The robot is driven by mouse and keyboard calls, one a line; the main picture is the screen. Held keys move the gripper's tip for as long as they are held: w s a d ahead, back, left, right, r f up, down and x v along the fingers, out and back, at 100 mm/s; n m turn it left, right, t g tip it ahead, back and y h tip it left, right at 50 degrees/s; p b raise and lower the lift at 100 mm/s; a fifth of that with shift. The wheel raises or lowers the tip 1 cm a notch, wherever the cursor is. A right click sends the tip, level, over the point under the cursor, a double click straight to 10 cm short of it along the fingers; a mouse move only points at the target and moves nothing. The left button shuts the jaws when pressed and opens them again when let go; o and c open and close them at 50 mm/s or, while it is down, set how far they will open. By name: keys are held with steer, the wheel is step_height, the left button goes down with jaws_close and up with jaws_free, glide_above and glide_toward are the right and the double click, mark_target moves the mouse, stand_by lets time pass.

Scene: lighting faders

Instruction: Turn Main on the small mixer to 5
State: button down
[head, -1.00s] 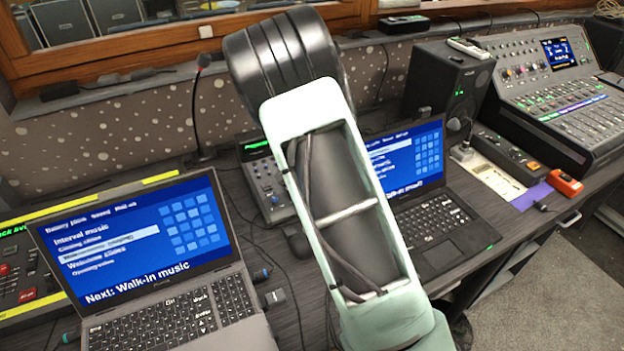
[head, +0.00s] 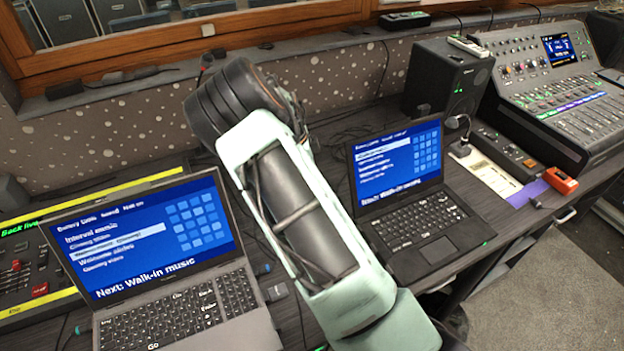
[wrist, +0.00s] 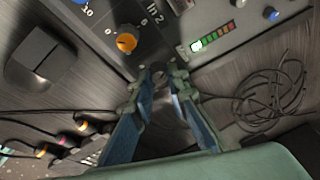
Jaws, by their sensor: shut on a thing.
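In the head view my arm covers the gripper and this mixer.
A coiled black cable (wrist: 272,100) lies right of my gripper, and plugs with coloured rings (wrist: 82,126) lie left. In the head view a left laptop (head: 170,315) and a right laptop (head: 425,222) flank my arm. A large console (head: 560,90) stands far right.

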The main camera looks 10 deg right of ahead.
steer(key=m+g, duration=0.1)
steer(key=m, duration=0.3)
steer(key=shift+m, duration=0.3)
stand_by(0.3)
steer(key=c, duration=1.9)
jaws_free()
steer(key=v, duration=1.2)
steer(key=shift+d, duration=0.15)
steer(key=shift+w, duration=0.2)
